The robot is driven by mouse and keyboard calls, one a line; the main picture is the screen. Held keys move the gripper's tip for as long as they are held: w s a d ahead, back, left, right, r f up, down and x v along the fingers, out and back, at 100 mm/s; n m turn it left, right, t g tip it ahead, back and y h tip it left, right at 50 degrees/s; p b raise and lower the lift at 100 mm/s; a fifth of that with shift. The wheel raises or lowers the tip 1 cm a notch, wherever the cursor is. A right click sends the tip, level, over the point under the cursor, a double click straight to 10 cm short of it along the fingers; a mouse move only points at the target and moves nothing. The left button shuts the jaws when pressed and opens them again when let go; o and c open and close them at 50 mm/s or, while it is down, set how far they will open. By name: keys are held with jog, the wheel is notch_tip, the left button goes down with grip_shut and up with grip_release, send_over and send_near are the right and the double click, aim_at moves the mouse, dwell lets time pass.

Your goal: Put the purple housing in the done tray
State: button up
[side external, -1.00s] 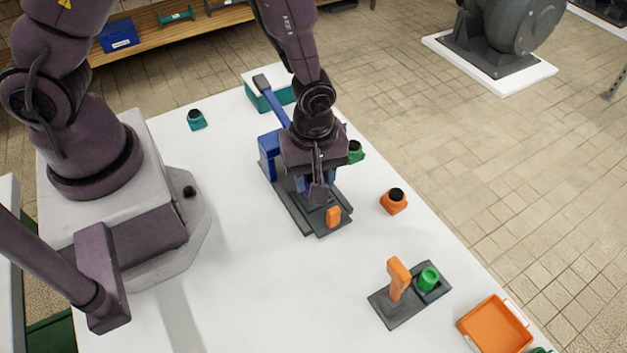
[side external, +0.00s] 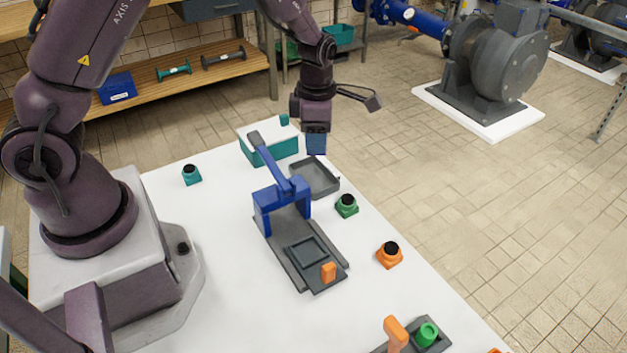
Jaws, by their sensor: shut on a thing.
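My gripper (side external: 316,130) points down above the far end of the white table. It is shut on a small dark blue-purple block, the housing (side external: 316,145), which hangs below it; the fingers themselves are hard to make out. A shallow dark grey tray (side external: 334,188) lies on the table below and near the held housing, and looks empty. The housing appears apart from the tray, above its far edge. I see no label that tells whether this is the done tray.
A fixture with a blue clamp (side external: 267,198) and an empty dark nest (side external: 306,252) stands nearer. A teal-sided box (side external: 283,148) is left of the grey tray. Teal (side external: 191,175), green (side external: 346,206) and orange (side external: 389,256) knobbed blocks stand around.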

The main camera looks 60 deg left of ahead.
jog(key=a+f+n, duration=0.1)
jog(key=a+n, duration=0.1)
send_over(314, 180)
notch_tip(314, 180, down, 5)
jog(key=shift+a+f, duration=0.1)
jog(key=shift+f, duration=2)
jog(key=o, duration=0.9)
jog(key=shift+f, duration=0.15)
